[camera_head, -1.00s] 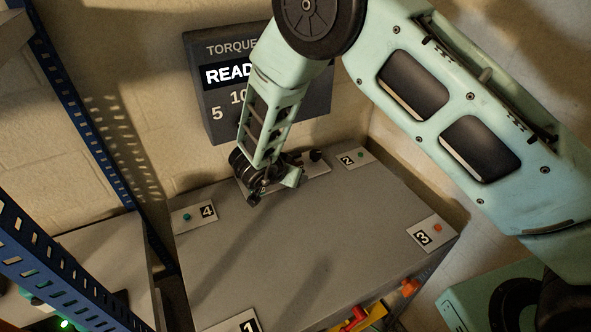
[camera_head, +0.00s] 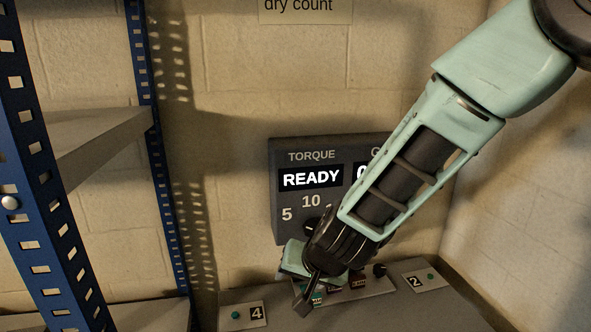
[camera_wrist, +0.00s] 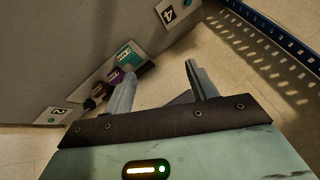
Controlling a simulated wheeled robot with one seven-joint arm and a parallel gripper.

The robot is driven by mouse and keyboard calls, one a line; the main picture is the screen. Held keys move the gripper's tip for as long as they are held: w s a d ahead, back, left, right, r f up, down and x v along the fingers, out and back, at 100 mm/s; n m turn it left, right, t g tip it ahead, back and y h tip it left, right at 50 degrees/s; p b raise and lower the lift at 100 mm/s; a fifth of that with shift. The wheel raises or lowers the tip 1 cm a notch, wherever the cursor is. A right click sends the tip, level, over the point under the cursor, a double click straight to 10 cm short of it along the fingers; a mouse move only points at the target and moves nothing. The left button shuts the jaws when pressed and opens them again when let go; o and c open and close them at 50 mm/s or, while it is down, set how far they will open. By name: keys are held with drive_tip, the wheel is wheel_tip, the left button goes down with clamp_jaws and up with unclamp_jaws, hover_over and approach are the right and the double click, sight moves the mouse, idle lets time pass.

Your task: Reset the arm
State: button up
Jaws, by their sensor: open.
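My gripper (camera_head: 307,303) hangs at the end of my arm, low in the centre of the head view, over the back of the grey worktop (camera_head: 375,316). In the wrist view my gripper (camera_wrist: 160,76) has its two fingers spread, with nothing between them. Small coloured tagged pieces sit in a row beyond the left finger: a teal one (camera_wrist: 127,54), a purple one (camera_wrist: 114,76) and a dark brown one (camera_wrist: 102,91). The gripper looks apart from them in the wrist view. In the head view it partly hides this row.
The dark torque panel (camera_head: 280,226), reading READY, is on the wall behind my arm, which covers its right part. Plates 4 (camera_head: 245,315) and 2 (camera_head: 424,281) lie on the worktop. A blue rack post (camera_head: 165,170) and shelf (camera_head: 100,150) stand at left.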

drive_tip(key=s+d+r+n+g+b, duration=0.1)
drive_tip(key=s+d+r+n+g, duration=0.15)
drive_tip(key=s, duration=0.55)
drive_tip(key=s+d+r+n+g+b, duration=0.1)
drive_tip(key=s+n+g, duration=0.15)
drive_tip(key=s, duration=0.55)
drive_tip(key=s+d+n+h, duration=0.3)
drive_tip(key=s+d+n, duration=0.1)
drive_tip(key=s+d, duration=0.5)
drive_tip(key=shift+s+d+g, duration=0.25)
drive_tip(key=shift+g, duration=0.15)
